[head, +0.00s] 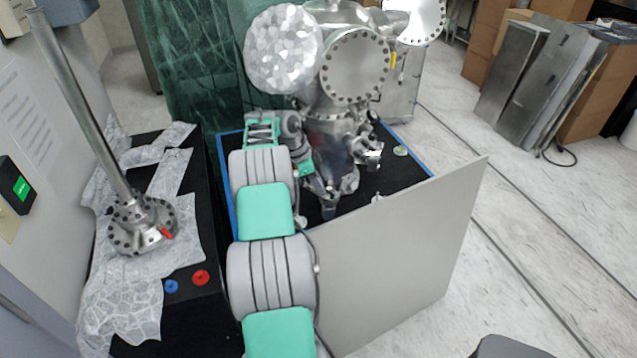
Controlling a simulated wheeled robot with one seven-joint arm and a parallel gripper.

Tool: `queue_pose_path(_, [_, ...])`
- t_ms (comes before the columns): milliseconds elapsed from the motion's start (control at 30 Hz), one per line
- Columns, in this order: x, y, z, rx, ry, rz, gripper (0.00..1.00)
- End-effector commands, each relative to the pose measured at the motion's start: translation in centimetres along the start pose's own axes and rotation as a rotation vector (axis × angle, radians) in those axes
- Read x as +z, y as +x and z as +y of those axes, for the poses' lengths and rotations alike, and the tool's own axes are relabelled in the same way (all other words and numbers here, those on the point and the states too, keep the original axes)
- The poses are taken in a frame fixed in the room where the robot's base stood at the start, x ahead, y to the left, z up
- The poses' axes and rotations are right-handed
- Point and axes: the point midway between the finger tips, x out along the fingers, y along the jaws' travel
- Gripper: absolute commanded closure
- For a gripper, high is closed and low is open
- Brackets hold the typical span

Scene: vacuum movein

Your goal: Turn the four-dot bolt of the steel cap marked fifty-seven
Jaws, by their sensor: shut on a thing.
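A steel vacuum chamber (329,125) stands on the black bench top and carries several round ports. A large round steel cap with a ring of bolts (355,66) faces me on its upper part. Another bolted cap (416,14) shows at the top right. No marking or dots on any bolt can be read, so I cannot tell which cap is fifty-seven. My grey and green arm rises from the bottom and bends down at the chamber's lower left. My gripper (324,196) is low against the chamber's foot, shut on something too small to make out.
A foil-wrapped round part (283,49) hangs left of the cap. A grey panel (405,258) stands before the bench. On the left, a steel column (80,100) rises from a foil-covered table with blue (171,286) and red (200,277) knobs.

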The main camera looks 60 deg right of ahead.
Motion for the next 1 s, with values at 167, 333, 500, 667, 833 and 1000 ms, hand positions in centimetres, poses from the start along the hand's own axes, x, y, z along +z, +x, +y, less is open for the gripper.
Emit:
queue_pose_path(167, [-0.09, -0.20, -0.10, 0.020, 0.052, 0.000, 1.00])
queue_pose_path(333, [-0.09, -0.14, -0.12, 0.026, 0.071, 0.001, 1.00])
queue_pose_path(500, [-0.09, -0.11, -0.12, 0.026, 0.072, 0.001, 1.00])
queue_pose_path(667, [-0.10, -0.12, -0.13, 0.026, 0.071, 0.001, 0.86])
queue_pose_path(833, [-0.08, -0.09, -0.11, 0.026, 0.070, 0.000, 0.78])
queue_pose_path(1000, [-0.06, -0.12, -0.09, 0.027, 0.069, 0.000, 0.78])
